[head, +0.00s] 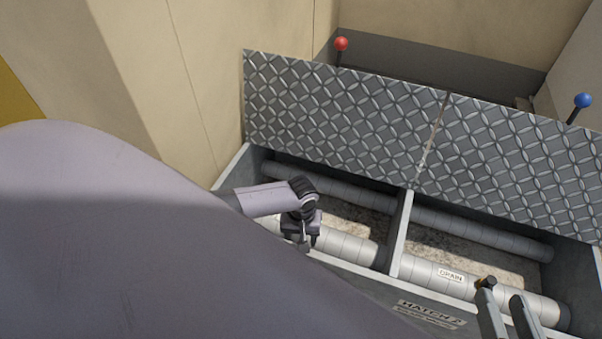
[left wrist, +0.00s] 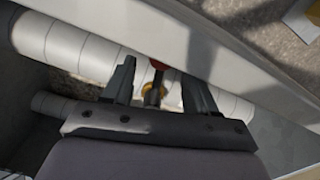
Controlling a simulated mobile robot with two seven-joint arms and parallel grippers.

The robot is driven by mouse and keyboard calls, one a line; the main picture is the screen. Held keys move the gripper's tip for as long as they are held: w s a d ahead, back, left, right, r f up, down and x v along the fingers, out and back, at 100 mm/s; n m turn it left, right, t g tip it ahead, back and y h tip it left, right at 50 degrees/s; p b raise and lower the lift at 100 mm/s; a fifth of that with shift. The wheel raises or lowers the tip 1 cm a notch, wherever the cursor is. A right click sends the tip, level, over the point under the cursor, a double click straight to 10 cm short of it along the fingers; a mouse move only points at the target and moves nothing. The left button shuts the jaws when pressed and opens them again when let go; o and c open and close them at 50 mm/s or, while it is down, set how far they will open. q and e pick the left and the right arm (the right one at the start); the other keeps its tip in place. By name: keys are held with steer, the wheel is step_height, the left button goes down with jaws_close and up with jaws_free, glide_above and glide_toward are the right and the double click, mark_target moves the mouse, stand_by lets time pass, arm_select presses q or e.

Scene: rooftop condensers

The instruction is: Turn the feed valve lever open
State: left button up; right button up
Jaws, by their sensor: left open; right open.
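In the left wrist view a dark lever with a red end (left wrist: 157,64) shows between the fingers of my left gripper (left wrist: 160,72), with a brass fitting (left wrist: 175,97) on the pale pipe (left wrist: 90,50) beside it. The fingers are open, one on each side of the lever; I cannot tell whether they touch it. In the head view my left gripper (head: 300,238) is low over the left compartment's front pipe (head: 345,245), and its wrist hides the lever. My right gripper (head: 500,297) is open at the lower right, near a small brass and black valve (head: 486,283) on the pipe labelled DRAIN.
Diamond-plate covers (head: 340,110) stand raised behind the pit, with a red knob (head: 341,44) and a blue knob (head: 583,100) behind them. A grey divider (head: 399,235) splits the pit. The front rim carries a HATCH 2 plate (head: 431,312). A beige wall rises at left.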

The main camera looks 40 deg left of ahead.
arm_select(q)
steer(key=shift+f, duration=0.55)
jaws_close()
